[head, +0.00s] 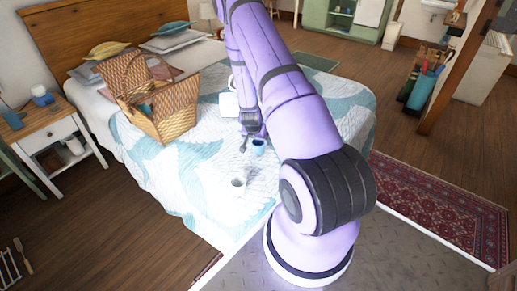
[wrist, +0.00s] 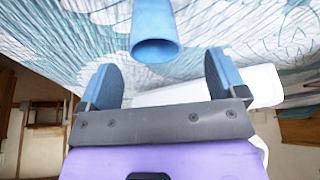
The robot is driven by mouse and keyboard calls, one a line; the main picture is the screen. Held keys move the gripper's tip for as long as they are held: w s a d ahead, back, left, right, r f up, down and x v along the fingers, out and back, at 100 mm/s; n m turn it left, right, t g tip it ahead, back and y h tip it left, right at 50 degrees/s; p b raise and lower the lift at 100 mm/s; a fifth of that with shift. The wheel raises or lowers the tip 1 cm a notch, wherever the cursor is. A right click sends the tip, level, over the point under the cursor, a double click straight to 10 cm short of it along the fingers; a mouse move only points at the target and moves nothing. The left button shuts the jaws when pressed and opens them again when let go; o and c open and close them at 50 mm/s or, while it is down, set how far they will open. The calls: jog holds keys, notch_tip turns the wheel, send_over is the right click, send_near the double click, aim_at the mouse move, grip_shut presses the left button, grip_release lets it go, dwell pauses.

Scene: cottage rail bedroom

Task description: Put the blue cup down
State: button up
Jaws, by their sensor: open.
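The blue cup (head: 258,147) is on the bed's quilt, just right of my gripper (head: 246,143) in the head view. In the wrist view the blue cup (wrist: 155,28) lies beyond the fingertips, with its rim toward me. My gripper (wrist: 162,68) is open, its two blue fingers spread wide on either side of the cup's line. Neither finger touches the cup in the wrist view. The cup's base is cut off at the top edge there.
A wicker basket (head: 170,119) stands to the left. A white object (head: 228,105) is behind the gripper and also shows in the wrist view (wrist: 265,86). The nightstand (head: 48,133) is at left.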

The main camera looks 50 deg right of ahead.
aim_at(258, 143)
jog(key=shift+s+x, duration=0.15)
jog(key=shift+x, duration=1.2)
jog(key=shift+s+x, duration=0.1)
jog(key=shift+x, duration=1.2)
jog(key=shift+d, duration=0.2)
jog(key=c, duration=1.1)
jog(key=shift+r, duration=0.1)
